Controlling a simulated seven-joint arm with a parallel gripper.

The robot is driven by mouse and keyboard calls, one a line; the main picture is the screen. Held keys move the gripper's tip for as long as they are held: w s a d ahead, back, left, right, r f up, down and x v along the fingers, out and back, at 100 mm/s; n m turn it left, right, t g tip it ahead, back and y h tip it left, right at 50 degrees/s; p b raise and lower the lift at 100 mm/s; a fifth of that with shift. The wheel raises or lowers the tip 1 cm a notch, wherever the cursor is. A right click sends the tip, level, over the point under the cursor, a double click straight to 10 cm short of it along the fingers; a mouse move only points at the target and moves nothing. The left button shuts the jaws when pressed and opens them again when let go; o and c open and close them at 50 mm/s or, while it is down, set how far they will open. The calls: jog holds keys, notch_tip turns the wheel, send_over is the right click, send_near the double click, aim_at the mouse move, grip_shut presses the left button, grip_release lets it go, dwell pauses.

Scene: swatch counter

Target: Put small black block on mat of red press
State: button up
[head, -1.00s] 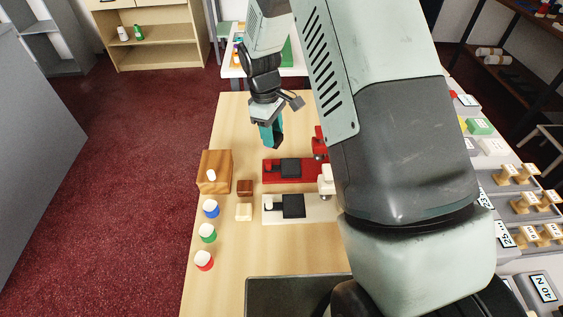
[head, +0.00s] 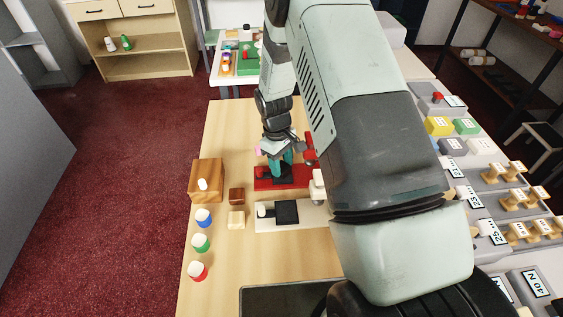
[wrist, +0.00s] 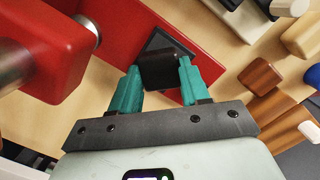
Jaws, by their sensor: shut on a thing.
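My gripper (head: 281,160) has teal fingers and is over the red press (head: 263,184). In the wrist view the fingers (wrist: 152,88) are shut on the small black block (wrist: 157,71), one on each side. The block is right over the dark mat (wrist: 155,42) of the red press, whose red base (wrist: 207,50) shows around it. I cannot tell whether the block touches the mat. In the head view the fingers hide most of the block. The red press head (wrist: 52,52) stands to the left in the wrist view.
A white press (head: 320,215) with its own dark mat (head: 287,212) stands in front. Brown (head: 237,197) and cream (head: 236,219) blocks lie left of the presses. A wooden block (head: 206,175) and several coloured stampers (head: 201,242) line the counter's left edge.

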jog(key=o, duration=1)
jog(key=shift+f, duration=0.1)
jog(key=shift+o, duration=0.2)
notch_tip(320, 180, up, 24)
jog(key=s+d+m+t, duration=0.1)
jog(key=s+m+t, duration=0.1)
jog(key=s+d+r+m+t, duration=0.1)
jog(key=s+d+r+m, duration=0.15)
jog(key=s+r, duration=0.7)
jog(key=s+d+r+m+t, duration=0.1)
jog(key=s+r+m, duration=0.1)
jog(key=s, duration=0.5)
jog(key=s+d+r+m+t+y, duration=0.1)
jog(key=s+r+m+t, duration=0.1)
jog(key=s+r, duration=0.3)
jog(key=s, duration=0.3)
jog(key=shift+s+d+t, duration=0.25)
jog(key=shift+d+t, duration=0.05)
jog(key=shift+d, duration=0.05)
